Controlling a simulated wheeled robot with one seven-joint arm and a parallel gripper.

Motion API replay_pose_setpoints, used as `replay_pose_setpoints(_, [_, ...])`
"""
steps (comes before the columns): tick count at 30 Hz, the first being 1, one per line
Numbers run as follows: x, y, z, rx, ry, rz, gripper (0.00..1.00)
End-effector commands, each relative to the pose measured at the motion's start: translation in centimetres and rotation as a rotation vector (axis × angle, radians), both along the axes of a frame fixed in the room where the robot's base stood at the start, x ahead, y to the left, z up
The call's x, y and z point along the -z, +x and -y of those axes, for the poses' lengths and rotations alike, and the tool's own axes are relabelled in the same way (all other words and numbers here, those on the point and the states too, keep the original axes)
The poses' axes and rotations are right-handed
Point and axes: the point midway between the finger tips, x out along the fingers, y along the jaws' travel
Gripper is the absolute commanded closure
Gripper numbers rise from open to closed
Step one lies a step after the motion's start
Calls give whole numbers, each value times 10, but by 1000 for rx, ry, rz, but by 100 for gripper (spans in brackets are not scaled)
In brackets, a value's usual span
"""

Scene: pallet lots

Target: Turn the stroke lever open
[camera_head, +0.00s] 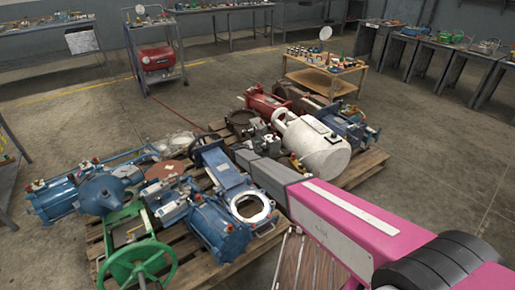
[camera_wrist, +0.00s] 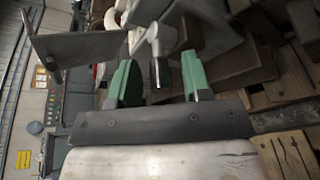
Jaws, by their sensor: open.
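In the wrist view my gripper (camera_wrist: 157,80) is open, with its two green fingers apart. A short grey metal lever with a rounded head (camera_wrist: 158,50) shows between and beyond the fingers. It looks like the stroke lever, but I cannot be sure. I cannot tell whether it touches either finger. A flat grey metal plate (camera_wrist: 85,47) is to the left, above the left finger. In the head view my arm reaches over the pallet towards a small grey machine part (camera_head: 265,142) beside a white tank (camera_head: 312,145). My fingers are not clear there.
Wooden pallets (camera_head: 270,243) carry blue valves (camera_head: 220,228), a green handwheel (camera_head: 138,265) and red machinery (camera_head: 265,103) packed close around my arm. A wooden cart (camera_head: 325,78) stands behind. Workbenches line the walls. The concrete floor (camera_head: 425,150) at right is clear.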

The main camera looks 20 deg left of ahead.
Motion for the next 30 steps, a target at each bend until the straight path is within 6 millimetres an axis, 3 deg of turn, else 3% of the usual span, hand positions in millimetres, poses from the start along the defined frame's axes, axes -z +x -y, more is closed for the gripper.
replay_pose_setpoints(4, [0,0,0,0,0,0,56])
replay_pose_setpoints(8, [0,0,0,0,0,0,98])
replay_pose_setpoints(9, [0,0,0,0,0,0,100])
replay_pose_setpoints(20, [-1,-3,3,-43,0,0,100])
replay_pose_setpoints(30, [-1,-12,14,-268,0,-1,100])
